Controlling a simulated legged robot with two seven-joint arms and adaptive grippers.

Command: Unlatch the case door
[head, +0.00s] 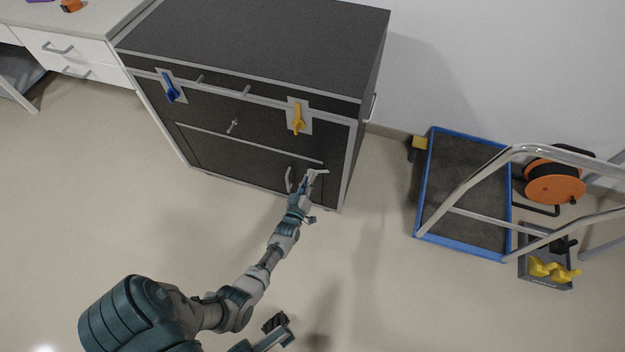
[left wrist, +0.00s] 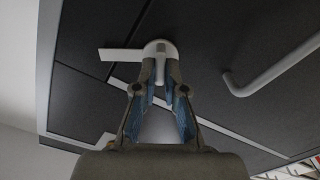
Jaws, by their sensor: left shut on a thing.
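The case (head: 250,45) is a dark cabinet with light grey edging. Its lower front has a door panel (head: 225,160) with a grey bar handle (head: 289,180), also in the left wrist view (left wrist: 275,72). Beside the handle is a light grey latch (head: 319,172) with a flat lever and a round hub, clear in the left wrist view (left wrist: 122,54). My left gripper (head: 307,183) is shut on the latch's hub, its fingertips (left wrist: 160,75) either side of it. My right gripper (head: 277,322) shows partly at the bottom; its finger state is unclear.
A blue lever (head: 171,88) and a yellow lever (head: 298,119) sit higher on the case front. A blue-edged platform (head: 463,190) with metal rails and an orange reel (head: 555,183) stands at right. White drawers (head: 70,50) stand at left. The floor before the case is clear.

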